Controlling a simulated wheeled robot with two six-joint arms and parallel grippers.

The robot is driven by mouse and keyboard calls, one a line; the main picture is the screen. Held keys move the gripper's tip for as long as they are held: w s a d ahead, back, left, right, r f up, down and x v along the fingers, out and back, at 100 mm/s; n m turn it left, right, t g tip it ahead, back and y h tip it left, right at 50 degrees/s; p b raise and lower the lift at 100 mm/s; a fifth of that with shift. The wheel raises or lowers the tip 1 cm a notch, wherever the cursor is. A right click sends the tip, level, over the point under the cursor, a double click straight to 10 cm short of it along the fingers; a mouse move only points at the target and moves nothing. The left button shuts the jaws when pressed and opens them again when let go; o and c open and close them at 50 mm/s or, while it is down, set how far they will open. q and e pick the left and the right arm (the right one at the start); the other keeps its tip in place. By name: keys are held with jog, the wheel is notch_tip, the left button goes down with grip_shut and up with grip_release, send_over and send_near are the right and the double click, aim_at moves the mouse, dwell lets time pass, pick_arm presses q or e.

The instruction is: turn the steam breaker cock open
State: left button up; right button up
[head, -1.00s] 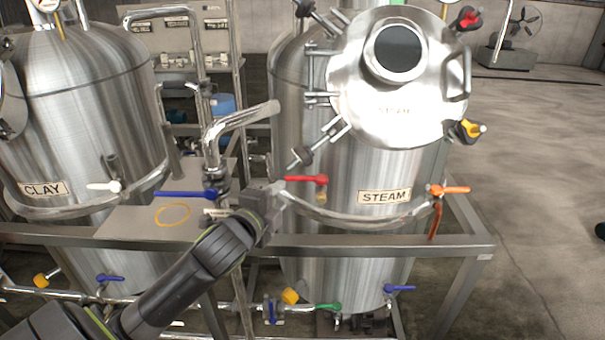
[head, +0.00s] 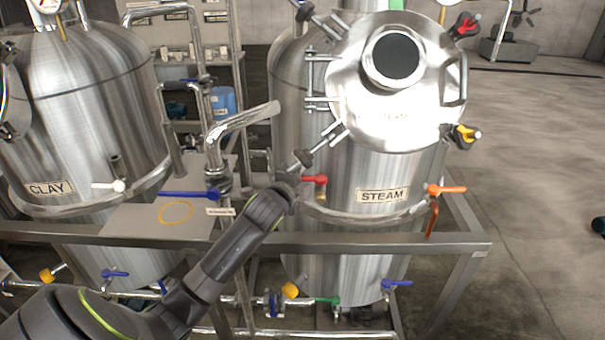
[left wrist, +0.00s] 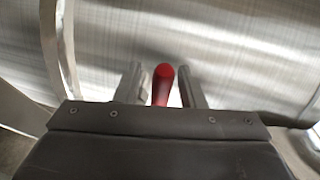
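The tank labelled STEAM (head: 345,240) stands right of centre in the head view. A red lever handle (head: 316,180) sticks out on its left side, above the label; it is the likely cock, though no tag on it can be read. My left gripper (head: 288,188) is at the near end of this handle, its fingers hidden in the head view. In the left wrist view the red handle (left wrist: 162,84) stands between the two fingers of my left gripper (left wrist: 164,92). Narrow gaps show beside it, so the fingers look open around it. My right gripper is not in view.
A metal frame rail (head: 380,243) runs in front of the tanks. A blue lever (head: 188,195) sits on a pipe to the left, and an orange lever (head: 446,189) is on the tank's right side. The CLAY tank (head: 80,110) stands left.

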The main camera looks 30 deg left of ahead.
pick_arm(q)
jog(key=shift+w, duration=0.1)
grip_shut()
dwell(0.5)
